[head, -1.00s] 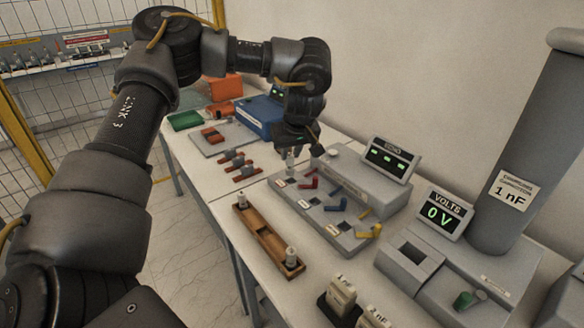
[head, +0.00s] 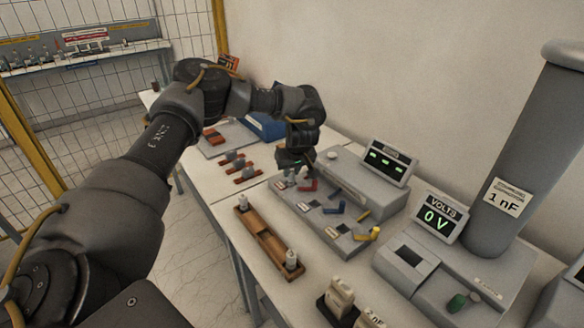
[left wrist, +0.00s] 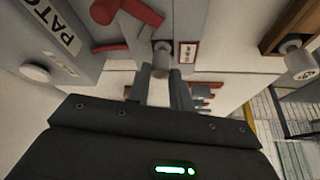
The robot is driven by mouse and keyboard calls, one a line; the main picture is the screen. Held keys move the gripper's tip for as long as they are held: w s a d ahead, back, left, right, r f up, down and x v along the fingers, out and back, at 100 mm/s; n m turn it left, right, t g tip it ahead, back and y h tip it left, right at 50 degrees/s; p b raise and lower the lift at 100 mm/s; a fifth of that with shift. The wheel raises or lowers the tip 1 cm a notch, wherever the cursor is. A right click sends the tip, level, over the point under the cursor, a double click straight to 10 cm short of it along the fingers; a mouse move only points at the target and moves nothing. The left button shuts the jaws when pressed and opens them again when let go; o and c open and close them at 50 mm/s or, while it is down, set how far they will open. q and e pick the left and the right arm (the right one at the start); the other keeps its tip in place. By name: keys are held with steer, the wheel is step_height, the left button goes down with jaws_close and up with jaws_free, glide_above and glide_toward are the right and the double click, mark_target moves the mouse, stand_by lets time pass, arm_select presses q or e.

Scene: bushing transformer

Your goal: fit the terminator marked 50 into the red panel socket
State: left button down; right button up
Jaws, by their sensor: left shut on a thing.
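My left gripper (head: 291,168) is shut on a small grey terminator (left wrist: 162,57), which points at the far end of the grey panel (head: 347,247). In the left wrist view it stands between the fingers, beside a small red-edged tag (left wrist: 187,52) and red levers (left wrist: 130,14). The red socket itself is hidden, and I cannot tell whether the terminator has entered it. The mark on the held terminator is not readable.
Red, blue and yellow levers stick up from the panel, close to the gripper. A grey meter box (head: 366,187) stands behind it. A VOLTS display (head: 437,217) and a thick grey column (head: 507,150) stand to the right. Capacitor blocks (head: 339,297) are at the front.

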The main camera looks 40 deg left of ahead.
arm_select(q)
steer(key=c, duration=1.3)
jaws_free()
steer(key=shift+f, duration=0.1)
steer(key=shift+o, duration=0.2)
steer(key=b+v, duration=0.1)
steer(key=v, duration=1.1)
steer(key=shift+s, duration=0.1)
